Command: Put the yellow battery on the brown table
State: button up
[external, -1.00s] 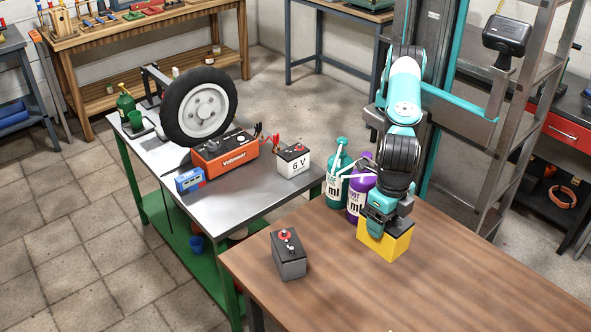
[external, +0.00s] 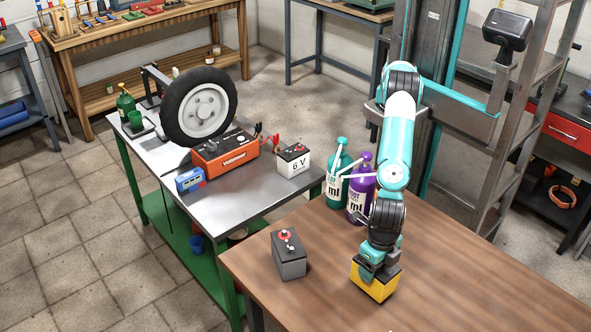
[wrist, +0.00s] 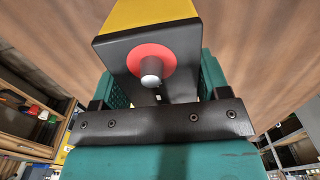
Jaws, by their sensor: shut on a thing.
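The yellow battery (external: 374,285) with a dark top is in my gripper (external: 378,268), over the brown table (external: 480,270) in the external view. I cannot tell whether its bottom touches the table. In the wrist view the battery (wrist: 150,14) shows its yellow side, its dark top and a terminal with a red ring. My gripper's teal fingers (wrist: 212,75) are shut on its dark top part in that view. The brown wood fills the background behind it there.
A grey battery (external: 290,256) stands on the brown table to the left. Teal (external: 338,172) and purple (external: 361,188) bottles stand behind. A metal table (external: 240,195) holds a white 6 V battery (external: 293,160), an orange charger (external: 225,157) and a wheel (external: 200,108). The brown table's right side is clear.

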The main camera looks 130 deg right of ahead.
jog(key=shift+f, duration=0.5)
jog(key=shift+f, duration=0.1)
jog(key=o, duration=1.6)
jog(key=shift+f, duration=0.15)
